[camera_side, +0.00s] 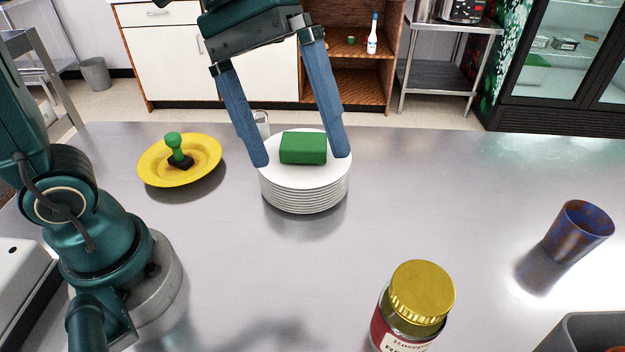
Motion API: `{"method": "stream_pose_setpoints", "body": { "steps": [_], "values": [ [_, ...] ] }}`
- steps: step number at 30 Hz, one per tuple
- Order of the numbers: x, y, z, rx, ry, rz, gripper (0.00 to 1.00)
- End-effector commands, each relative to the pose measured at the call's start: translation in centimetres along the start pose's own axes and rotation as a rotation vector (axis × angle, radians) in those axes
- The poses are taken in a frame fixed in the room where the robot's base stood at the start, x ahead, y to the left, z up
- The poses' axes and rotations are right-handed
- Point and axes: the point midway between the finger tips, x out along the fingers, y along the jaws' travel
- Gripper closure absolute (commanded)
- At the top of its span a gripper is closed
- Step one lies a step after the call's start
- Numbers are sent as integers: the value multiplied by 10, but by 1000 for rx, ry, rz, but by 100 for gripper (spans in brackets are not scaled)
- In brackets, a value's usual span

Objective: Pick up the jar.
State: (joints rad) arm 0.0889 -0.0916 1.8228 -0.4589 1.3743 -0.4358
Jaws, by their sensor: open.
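The jar (386,333) stands upright at the front of the steel table, with a ribbed gold lid (422,291) and a red and white label. Its lower part is cut off by the bottom edge of the picture. My gripper (304,160) is open, with two long blue fingers pointing down. It is farther back and to the left of the jar, above or around a green block (303,148) on a stack of white plates (305,197). I cannot tell whether the fingers touch the block or plates. Nothing is held in the gripper.
A yellow plate (205,171) with a green-handled stamp-like object (175,146) lies at left. A blue-brown cup (578,231) stands at right. A grey bin (583,330) is at the lower right corner. A small clear glass (261,120) is behind the plates. The table's middle right is clear.

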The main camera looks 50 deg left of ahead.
Motion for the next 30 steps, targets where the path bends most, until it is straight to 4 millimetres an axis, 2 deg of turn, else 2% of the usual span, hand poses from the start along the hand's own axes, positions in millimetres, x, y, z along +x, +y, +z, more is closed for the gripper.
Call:
{"method": "stream_pose_setpoints", "body": {
  "steps": [6,12,26,30],
  "values": [
    [24,51,-3,-273,-318,57,0],
    [41,83,-6,-469,-548,64,0],
    [66,114,-12,-709,-846,26,0],
    [100,98,-18,-715,-846,23,0]
  ]
}}
